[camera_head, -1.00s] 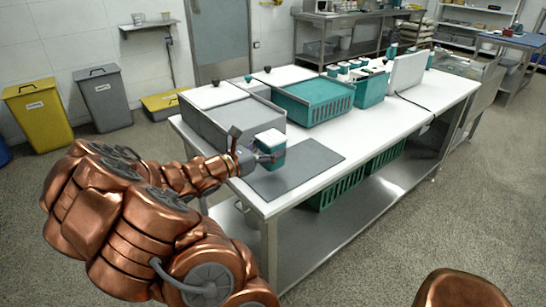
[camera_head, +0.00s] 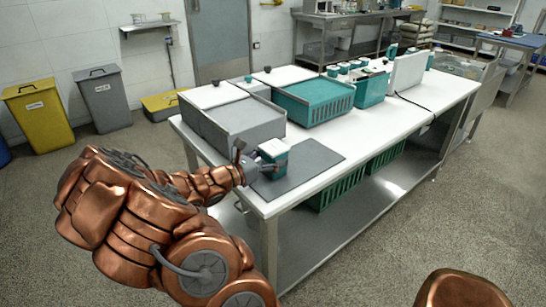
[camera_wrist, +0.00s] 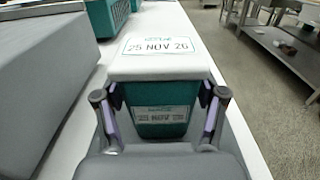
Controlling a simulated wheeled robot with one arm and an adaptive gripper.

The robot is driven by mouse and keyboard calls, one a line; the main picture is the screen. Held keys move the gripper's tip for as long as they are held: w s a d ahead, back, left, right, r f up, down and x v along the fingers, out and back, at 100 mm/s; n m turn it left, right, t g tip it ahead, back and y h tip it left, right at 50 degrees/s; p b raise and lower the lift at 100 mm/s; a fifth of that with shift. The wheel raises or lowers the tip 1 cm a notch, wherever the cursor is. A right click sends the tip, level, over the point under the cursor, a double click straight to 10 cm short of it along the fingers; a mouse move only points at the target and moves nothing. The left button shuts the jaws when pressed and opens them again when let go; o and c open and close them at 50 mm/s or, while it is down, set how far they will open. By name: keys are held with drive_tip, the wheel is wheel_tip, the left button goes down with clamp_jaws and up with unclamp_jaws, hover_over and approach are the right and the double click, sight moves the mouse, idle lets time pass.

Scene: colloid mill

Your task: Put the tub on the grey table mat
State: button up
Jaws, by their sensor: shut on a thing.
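The tub (camera_head: 273,157) is teal with a white lid. In the wrist view the tub (camera_wrist: 162,100) shows date labels reading "25 NOV 26" on lid and front. My gripper (camera_head: 262,163) is shut on the tub; in the wrist view its two fingers (camera_wrist: 160,112) press its left and right sides. The grey table mat (camera_head: 312,160) lies flat near the front left of the white table. The tub is upright over the mat's left part. I cannot tell whether its base touches the mat.
A grey crate (camera_head: 240,118) stands just behind the tub on the white table (camera_head: 395,105). A teal crate (camera_head: 318,103) and a teal box of tubs (camera_head: 368,92) stand farther back. The mat's right part is bare.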

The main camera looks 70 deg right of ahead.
drive_tip(key=o, duration=1.5)
drive_tip(key=shift+r, duration=0.1)
drive_tip(key=shift+v, duration=6)
